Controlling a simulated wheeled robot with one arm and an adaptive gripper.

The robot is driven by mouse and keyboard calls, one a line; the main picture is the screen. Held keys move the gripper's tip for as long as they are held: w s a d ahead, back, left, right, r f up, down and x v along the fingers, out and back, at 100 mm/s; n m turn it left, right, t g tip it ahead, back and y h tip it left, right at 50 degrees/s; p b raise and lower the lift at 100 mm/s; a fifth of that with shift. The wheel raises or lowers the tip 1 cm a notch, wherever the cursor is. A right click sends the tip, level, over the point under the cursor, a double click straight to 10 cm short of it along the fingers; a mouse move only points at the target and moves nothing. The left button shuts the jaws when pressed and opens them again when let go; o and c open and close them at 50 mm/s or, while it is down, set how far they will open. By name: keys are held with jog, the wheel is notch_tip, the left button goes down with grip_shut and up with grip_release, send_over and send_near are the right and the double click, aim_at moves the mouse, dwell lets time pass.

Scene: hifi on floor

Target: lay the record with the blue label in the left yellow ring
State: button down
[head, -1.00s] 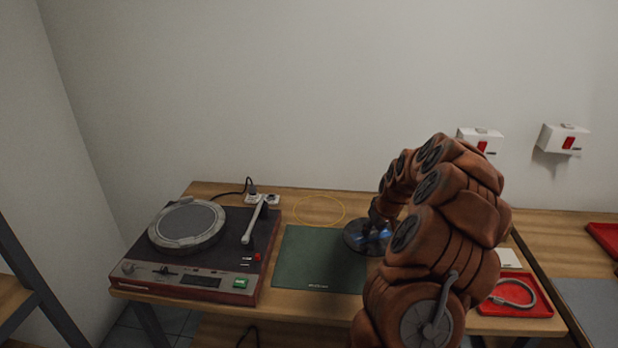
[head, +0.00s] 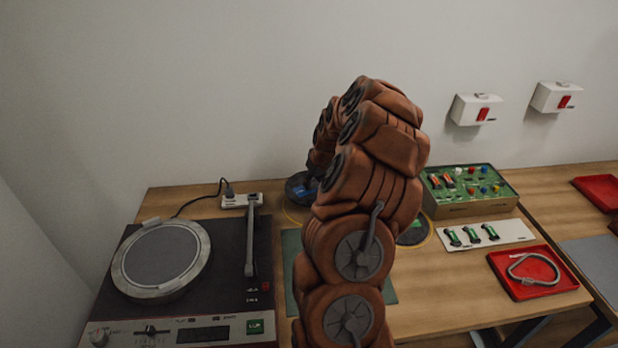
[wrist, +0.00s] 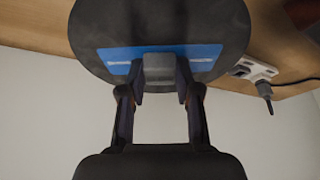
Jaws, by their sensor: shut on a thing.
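The black record with the blue label (head: 298,192) is at the back of the table, left of my arm. It also shows in the wrist view (wrist: 100,30), where my gripper (wrist: 160,75) is shut on the grey grip at its middle, over the blue label (wrist: 205,52). The left yellow ring (head: 291,217) shows as a thin arc just below the record in the head view; the record and my arm hide the rest. The record overlaps the ring in the picture; I cannot tell whether it touches the table or hangs above it.
A turntable (head: 165,262) stands at the left, with a power strip (head: 241,201) behind it. A green mat (head: 291,262) lies partly behind my arm. Right of my arm are another dark record (head: 414,234), a green board box (head: 470,205) and a red tray (head: 540,272).

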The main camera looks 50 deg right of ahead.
aim_at(315, 190)
jog(key=shift+f+p, duration=0.35)
jog(key=shift+f, duration=1.95)
jog(key=shift+s+f+b, duration=0.15)
jog(key=shift+f+b, duration=0.25)
jog(key=shift+b, duration=0.7)
dwell(1.7)
jog(key=shift+f+b, duration=0.6)
jog(key=shift+f, duration=0.1)
dwell(1.0)
jog(key=c, duration=0.7)
grip_release()
jog(key=shift+r, duration=0.1)
